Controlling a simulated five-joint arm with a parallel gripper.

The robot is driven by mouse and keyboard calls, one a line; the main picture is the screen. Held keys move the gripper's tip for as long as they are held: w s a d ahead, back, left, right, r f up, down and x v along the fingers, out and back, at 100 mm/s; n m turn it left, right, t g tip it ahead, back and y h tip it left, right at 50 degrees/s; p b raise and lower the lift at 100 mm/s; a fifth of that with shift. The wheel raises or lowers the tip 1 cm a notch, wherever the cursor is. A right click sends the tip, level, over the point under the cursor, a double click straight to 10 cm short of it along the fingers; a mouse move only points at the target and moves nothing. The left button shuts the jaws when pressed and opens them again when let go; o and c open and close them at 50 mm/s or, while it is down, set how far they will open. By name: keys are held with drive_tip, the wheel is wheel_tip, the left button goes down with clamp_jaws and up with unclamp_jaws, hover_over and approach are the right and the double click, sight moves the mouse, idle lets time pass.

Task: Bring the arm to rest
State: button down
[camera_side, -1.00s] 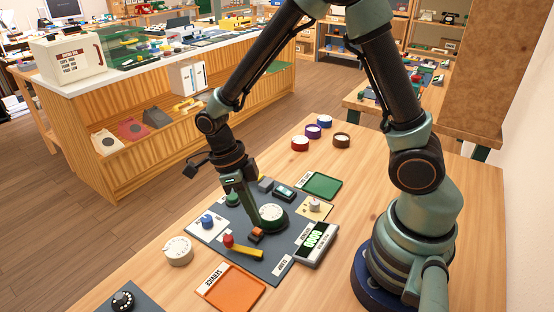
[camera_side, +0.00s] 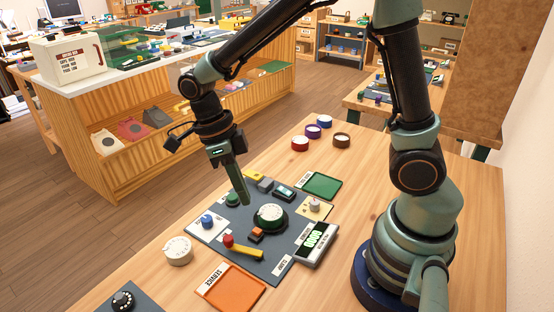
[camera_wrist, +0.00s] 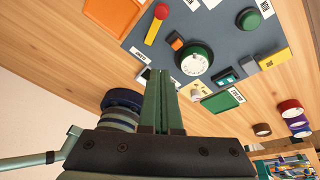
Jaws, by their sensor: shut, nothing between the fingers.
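My gripper (camera_side: 244,200) is shut and empty. In the side view its fingers point down over the grey mat (camera_side: 262,269), above and to the left of the green-based dial (camera_side: 270,214). The fingertips look clear of the dial; their exact height is hard to tell. In the wrist view the shut fingers (camera_wrist: 158,75) point toward the mat, with the dial (camera_wrist: 195,62) just beyond them to the right. My arm is bent over the table, its elbow raised.
An orange tray (camera_side: 230,288) and a green tray (camera_side: 323,186) lie nearby. Several round pots stand behind; bare wood lies between.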

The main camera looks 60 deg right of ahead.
drive_tip(key=s+d+r+n+t, duration=0.1)
drive_tip(key=d+r+n+t, duration=0.3)
drive_tip(key=n, duration=1)
drive_tip(key=s+d+r+n+t, duration=0.1)
drive_tip(key=d+r+n+t, duration=0.3)
drive_tip(key=n, duration=0.9)
wheel_tip(320, 180, up, 4)
drive_tip(key=shift+f+n+t+y, duration=0.15)
drive_tip(key=shift+n+t+y, duration=0.15)
drive_tip(key=shift+n+y, duration=0.1)
drive_tip(key=c, duration=1.3)
unclamp_jaws()
drive_tip(key=shift+s+d+n, duration=0.1)
drive_tip(key=shift+n, duration=0.2)
drive_tip(key=o, duration=0.5)
drive_tip(key=shift+o, duration=0.6)
drive_tip(key=w+a+f+n+g, duration=0.1)
drive_tip(key=w+a+f+g, duration=0.2)
drive_tip(key=a, duration=0.3)
drive_tip(key=shift+a+f, duration=0.2)
drive_tip(key=shift+f, duration=0.55)
drive_tip(key=g, duration=0.2)
hover_over(228, 238)
wheel_tip(228, 238, down, 6)
drive_tip(key=shift+n, duration=0.3)
wheel_tip(228, 238, down, 12)
drive_tip(key=shift+r, duration=0.15)
